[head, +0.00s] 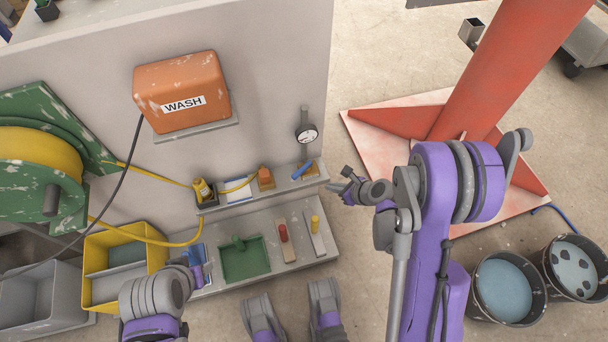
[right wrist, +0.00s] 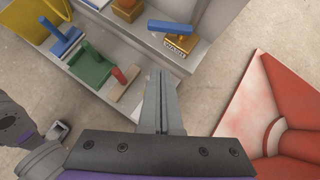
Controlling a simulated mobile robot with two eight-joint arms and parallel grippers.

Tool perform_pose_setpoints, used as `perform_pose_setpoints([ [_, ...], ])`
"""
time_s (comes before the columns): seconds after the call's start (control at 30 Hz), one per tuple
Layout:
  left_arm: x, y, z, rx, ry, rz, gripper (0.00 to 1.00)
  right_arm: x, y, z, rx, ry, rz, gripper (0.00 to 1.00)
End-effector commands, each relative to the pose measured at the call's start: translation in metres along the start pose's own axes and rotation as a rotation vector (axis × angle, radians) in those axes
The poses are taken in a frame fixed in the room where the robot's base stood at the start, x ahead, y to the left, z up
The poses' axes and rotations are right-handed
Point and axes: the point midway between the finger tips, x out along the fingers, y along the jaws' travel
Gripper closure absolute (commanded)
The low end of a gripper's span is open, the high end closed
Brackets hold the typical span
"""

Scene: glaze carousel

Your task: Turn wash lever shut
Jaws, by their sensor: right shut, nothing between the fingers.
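The wash lever (head: 302,170) is a blue bar on an orange-brown block at the right end of the upper ledge. In the right wrist view the lever (right wrist: 171,26) lies across the top of its block, which is labelled WASH (right wrist: 178,44). My right gripper (head: 337,187) is just right of the ledge's end, apart from the lever. Its fingers (right wrist: 160,76) are shut together and empty, pointing toward the ledge. My left arm shows at the lower left in the head view, but its fingertips are hidden.
An orange WASH box (head: 182,92) and a gauge (head: 307,134) are on the wall. Other handles stand on the lower ledge, including a green one (head: 240,243) and a red one (head: 283,232). A red post (head: 505,75) with a wide base stands at right, near two buckets (head: 505,288).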

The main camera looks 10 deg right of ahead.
Motion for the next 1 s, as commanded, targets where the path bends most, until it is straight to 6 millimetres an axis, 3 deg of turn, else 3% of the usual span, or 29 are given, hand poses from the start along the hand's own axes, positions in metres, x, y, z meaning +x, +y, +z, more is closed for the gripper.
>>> perform_pose_setpoints([
  [0.17,0.002,0.0,0.001,0.0,-0.001,0.0,0.5,0.004,0.001,-0.002,0.036,-0.014,-0.009,1.0],
  [0.67,0.024,0.0,0.007,0.0,-0.008,0.0,0.5,0.103,0.0,0.001,0.03,-0.012,-0.006,1.0],
  [0.8,0.024,0.0,0.007,0.0,-0.008,0.0,0.5,0.114,0.0,0.018,0.03,-0.012,-0.006,1.0],
  [1.0,0.025,0.0,0.007,0.0,-0.008,0.0,0.5,0.123,-0.001,0.028,0.029,-0.012,-0.008,1.0],
])
